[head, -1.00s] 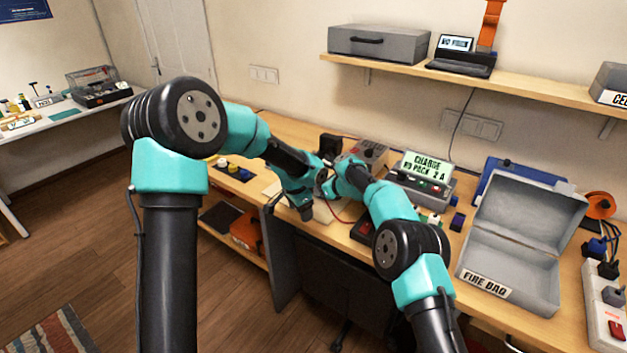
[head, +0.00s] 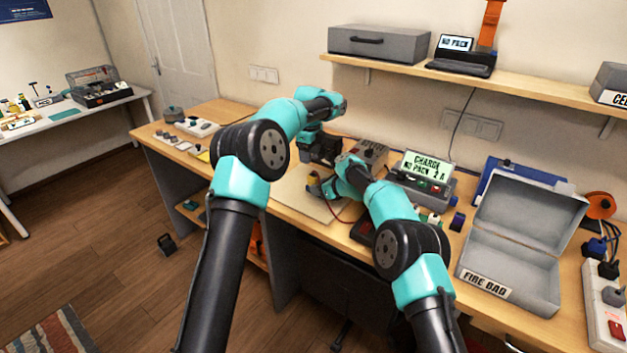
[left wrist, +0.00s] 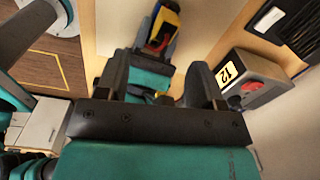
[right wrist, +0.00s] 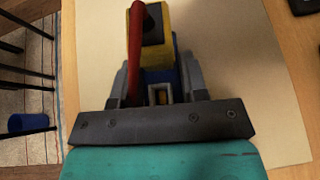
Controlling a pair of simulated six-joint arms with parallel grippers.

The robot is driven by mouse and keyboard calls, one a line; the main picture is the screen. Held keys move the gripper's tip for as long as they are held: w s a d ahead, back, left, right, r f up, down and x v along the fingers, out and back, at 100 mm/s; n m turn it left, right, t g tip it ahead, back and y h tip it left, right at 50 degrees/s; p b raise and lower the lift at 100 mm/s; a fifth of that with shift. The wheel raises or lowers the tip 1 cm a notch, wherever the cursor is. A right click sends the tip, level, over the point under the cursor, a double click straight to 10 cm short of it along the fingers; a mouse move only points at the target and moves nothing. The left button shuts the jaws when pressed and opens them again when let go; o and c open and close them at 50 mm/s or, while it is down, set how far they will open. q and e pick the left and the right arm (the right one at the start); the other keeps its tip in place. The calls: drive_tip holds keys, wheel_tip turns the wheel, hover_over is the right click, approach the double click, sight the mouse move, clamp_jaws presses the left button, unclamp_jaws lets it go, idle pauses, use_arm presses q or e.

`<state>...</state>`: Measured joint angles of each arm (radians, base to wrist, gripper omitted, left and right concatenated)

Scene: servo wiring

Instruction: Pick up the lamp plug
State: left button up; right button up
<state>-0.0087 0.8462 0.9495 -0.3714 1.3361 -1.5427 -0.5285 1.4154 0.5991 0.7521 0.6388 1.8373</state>
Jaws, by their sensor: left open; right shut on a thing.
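I cannot tell for sure which thing is the lamp plug. A black plug (head: 607,268) and a grey plug (head: 613,295) sit at the white power strip (head: 592,318) at the far right. My right gripper (right wrist: 160,82) is shut on a yellow-and-blue connector (right wrist: 160,50) with a red lead; in the head view the connector (head: 314,177) shows as a small yellow patch over the pale mat. My left gripper (left wrist: 157,80) is open, with nothing held between its fingers. In the head view it (head: 318,156) is above and behind the right one.
A pale mat (head: 300,200) lies under the grippers. A grey box with a dial (head: 370,153) and the charger (head: 425,180) stand close to their right. An open grey case (head: 520,240) is farther right. Another white strip (head: 197,126) lies at the bench's left end.

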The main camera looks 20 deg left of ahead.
sight(310, 174)
use_arm(q)
drive_tip(key=shift+w+r+m, duration=0.7)
drive_tip(key=shift+r+m, duration=0.2)
drive_tip(key=shift+m, duration=0.4)
drive_tip(key=shift+f, duration=0.1)
wheel_tip(310, 174, down, 7)
drive_tip(key=shift+r, duration=0.2)
drive_tip(key=shift+w+a+f, duration=0.1)
drive_tip(key=shift+a+f, duration=0.05)
drive_tip(key=shift+f, duration=1.15)
drive_tip(key=shift+a+f, duration=0.15)
drive_tip(key=shift+f, duration=1.15)
drive_tip(key=shift+c, duration=0.2)
drive_tip(key=c, duration=1)
